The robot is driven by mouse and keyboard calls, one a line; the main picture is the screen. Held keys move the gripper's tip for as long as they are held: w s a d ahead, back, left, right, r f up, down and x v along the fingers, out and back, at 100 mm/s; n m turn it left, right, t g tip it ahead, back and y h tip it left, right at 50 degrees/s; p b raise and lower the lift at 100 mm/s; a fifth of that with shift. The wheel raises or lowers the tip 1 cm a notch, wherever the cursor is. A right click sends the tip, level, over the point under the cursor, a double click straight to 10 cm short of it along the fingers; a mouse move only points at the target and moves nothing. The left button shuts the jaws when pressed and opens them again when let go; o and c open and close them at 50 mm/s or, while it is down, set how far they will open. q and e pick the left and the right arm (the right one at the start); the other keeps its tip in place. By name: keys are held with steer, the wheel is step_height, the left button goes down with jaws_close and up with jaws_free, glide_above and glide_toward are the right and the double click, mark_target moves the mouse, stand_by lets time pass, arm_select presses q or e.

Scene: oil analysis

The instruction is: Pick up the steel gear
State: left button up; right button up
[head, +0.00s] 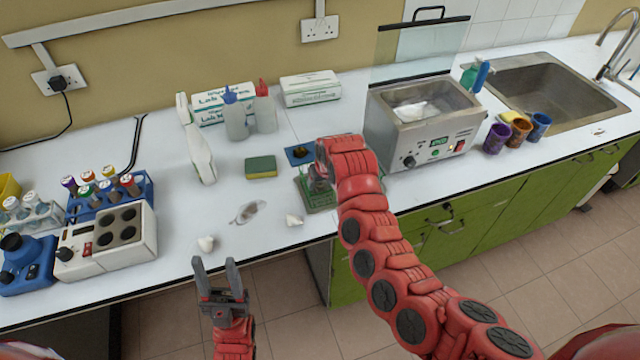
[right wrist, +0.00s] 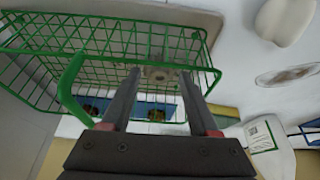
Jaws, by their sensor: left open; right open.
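A grey, round, gear-like part with a centre hole, which looks like the steel gear (right wrist: 160,74), shows in the right wrist view in the green wire basket (right wrist: 95,38). My right gripper (right wrist: 160,80) is open at the basket, its two fingers on either side of the gear in the picture. I cannot tell whether they touch it. In the head view the basket (head: 326,206) is partly covered by my right arm, and the gear cannot be made out. My left gripper (head: 215,266) is open and empty in front of the table's front edge.

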steer(key=shift+w+f, duration=0.1)
steer(key=shift+f, duration=0.05)
steer(key=shift+c, duration=0.3)
jaws_close()
